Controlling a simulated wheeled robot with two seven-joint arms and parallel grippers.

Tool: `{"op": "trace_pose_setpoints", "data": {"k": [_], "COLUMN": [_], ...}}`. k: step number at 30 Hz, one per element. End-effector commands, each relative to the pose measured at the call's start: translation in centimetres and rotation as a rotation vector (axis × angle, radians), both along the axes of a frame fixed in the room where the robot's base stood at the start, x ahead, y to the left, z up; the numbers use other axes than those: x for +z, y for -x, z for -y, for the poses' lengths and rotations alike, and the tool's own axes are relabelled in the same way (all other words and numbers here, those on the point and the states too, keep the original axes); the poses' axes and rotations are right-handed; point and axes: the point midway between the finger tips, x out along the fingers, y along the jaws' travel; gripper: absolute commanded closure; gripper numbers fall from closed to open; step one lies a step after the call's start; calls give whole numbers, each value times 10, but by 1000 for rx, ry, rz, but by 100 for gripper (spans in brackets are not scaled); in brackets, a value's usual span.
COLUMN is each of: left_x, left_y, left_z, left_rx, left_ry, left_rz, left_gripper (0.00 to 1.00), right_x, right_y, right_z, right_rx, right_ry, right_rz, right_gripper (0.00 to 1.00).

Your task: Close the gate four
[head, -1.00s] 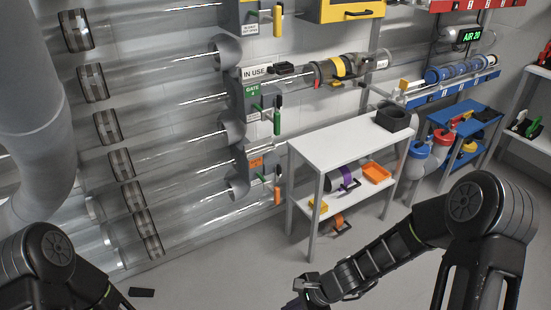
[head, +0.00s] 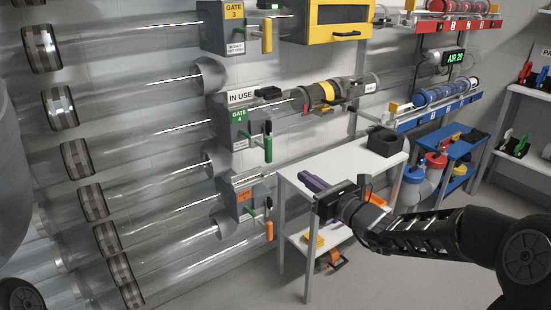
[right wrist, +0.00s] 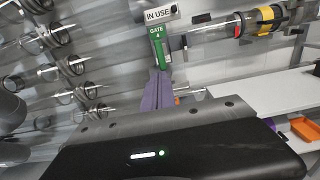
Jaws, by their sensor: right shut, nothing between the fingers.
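The gate 4 box (head: 238,128) is grey with a green label and sits on a clear tube on the wall, under an "IN USE" sign. A green upright handle (head: 268,148) stands out from its right side. The green gate 4 label (right wrist: 157,32) also shows in the right wrist view, beyond the fingertips. My right gripper (head: 309,181) is shut and empty, to the right of and below the green handle, clearly apart from it, in front of the white table. Its purple fingers (right wrist: 157,88) point toward gate 4 in the right wrist view. My left gripper is out of view.
Gate 3 (head: 222,25) with a yellow handle is above, and a box with an orange handle (head: 269,231) is below. The white table (head: 330,163) holds a black block (head: 385,141). A yellow cabinet (head: 333,22) hangs above. Space between the gripper and gate 4 looks clear.

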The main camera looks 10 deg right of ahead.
Motion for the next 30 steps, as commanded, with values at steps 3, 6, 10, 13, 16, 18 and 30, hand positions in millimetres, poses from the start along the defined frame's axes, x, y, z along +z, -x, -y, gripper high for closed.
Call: {"op": "trace_pose_setpoints", "data": {"k": [3, 6, 10, 13, 16, 18, 30], "left_x": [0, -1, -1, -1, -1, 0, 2], "left_y": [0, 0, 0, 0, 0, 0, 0], "left_z": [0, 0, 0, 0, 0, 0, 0], "left_rx": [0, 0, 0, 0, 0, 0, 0], "left_ry": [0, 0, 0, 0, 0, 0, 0], "left_rz": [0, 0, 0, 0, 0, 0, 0], "left_gripper": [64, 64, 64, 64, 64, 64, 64], "right_x": [-1, -1, -1, -1, -1, -1, -1], "right_y": [-8, -19, -40, -59, -78, -91, -128], "right_z": [-4, -9, -17, -25, -33, -38, -52], "right_rx": [2, 3, 3, 4, 4, 4, 1], "right_ry": [0, -2, -1, -2, -1, -1, 0], "right_rz": [-1, -1, 0, -1, -2, -2, -2], "right_gripper": [100, 100, 100, 100, 100, 100, 100]}}
